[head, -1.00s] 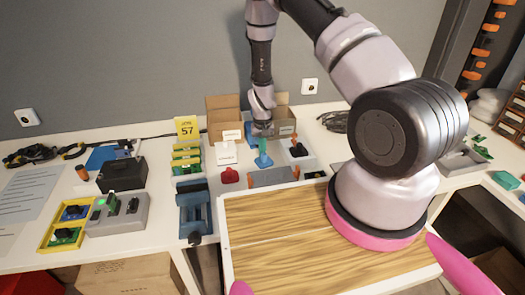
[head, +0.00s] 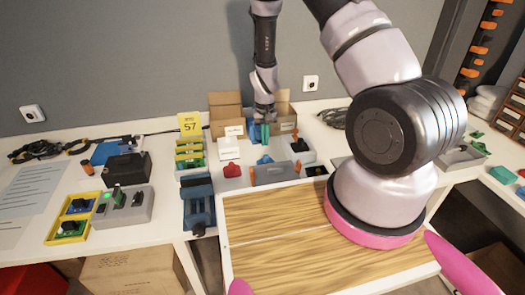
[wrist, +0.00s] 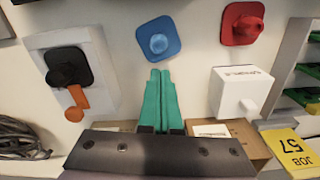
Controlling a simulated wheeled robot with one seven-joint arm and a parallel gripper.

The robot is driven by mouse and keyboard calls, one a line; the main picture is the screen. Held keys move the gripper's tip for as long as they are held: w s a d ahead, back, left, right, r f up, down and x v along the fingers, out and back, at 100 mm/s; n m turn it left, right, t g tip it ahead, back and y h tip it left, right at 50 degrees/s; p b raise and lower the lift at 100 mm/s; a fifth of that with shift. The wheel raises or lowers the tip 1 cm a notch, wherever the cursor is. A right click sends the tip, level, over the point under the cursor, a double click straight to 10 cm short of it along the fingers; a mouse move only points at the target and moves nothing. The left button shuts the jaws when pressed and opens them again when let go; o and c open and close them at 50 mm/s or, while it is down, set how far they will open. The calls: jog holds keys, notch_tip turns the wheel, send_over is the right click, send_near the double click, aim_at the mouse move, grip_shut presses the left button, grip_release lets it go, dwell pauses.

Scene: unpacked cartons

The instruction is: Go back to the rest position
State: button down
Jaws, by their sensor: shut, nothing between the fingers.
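My gripper (head: 265,138) is at the back of the table, in front of the open cardboard box (head: 225,117). Its two teal fingers point down. In the wrist view my gripper (wrist: 160,72) has its fingers pressed together with nothing between them. Just beyond the fingertips in that view is a blue square piece with a round knob (wrist: 158,40), standing apart from them. The same blue piece (head: 265,160) shows on the table in the head view, in front of the fingers.
A red knob piece (head: 231,170) and a white box (head: 231,148) stand left of the blue piece. A black switch with an orange lever (head: 298,146) is on the right. A yellow job sign (head: 189,124) stands behind green boards. A wood-topped board (head: 275,210) lies in front.

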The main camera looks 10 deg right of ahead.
jog(key=s+d+r+m+t+y, duration=0.1)
jog(key=s+r+t+y, duration=0.2)
jog(key=r, duration=2.8)
jog(key=s+d+r+m+t, duration=0.1)
jog(key=s+d+r+t, duration=0.2)
jog(key=s+r, duration=1.3)
jog(key=s+t, duration=0.1)
jog(key=s, duration=0.3)
jog(key=shift+s+d+r+h, duration=0.2)
jog(key=shift+s+r+h, duration=0.1)
jog(key=shift+h, duration=0.1)
